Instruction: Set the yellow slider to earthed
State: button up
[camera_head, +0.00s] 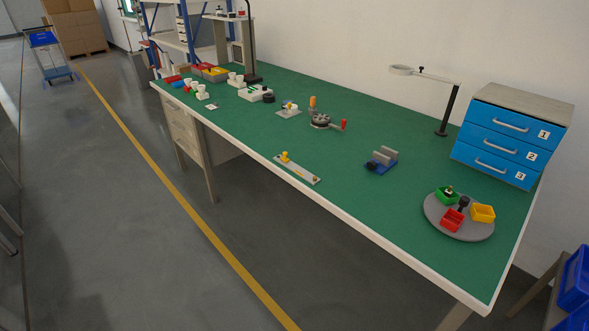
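The yellow slider (284,156) sits near the left end of a narrow light-grey rail plate (301,170), which lies near the front edge of the green workbench (345,205). A small brown or orange piece sits at the plate's right end. The slider stands apart from that end. Any lettering on the plate is too small to read, so I cannot tell which marked position the slider is at. My gripper is not in view.
A blue vise-like block (381,161) and a dial with a red-knobbed crank (322,121) stand behind the plate. A grey turntable (459,226) with coloured bins and a blue drawer unit (508,133) are at right. Bench around the plate is clear. Floor in front is open.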

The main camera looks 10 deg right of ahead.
aim_at(285, 153)
jog(key=i+j+z, duration=0.1)
jog(key=i+j, duration=0.35)
jog(key=i, duration=0.15)
jog(key=i+j+z, duration=0.1)
jog(key=i+j, duration=0.35)
jog(key=i, duration=0.1)
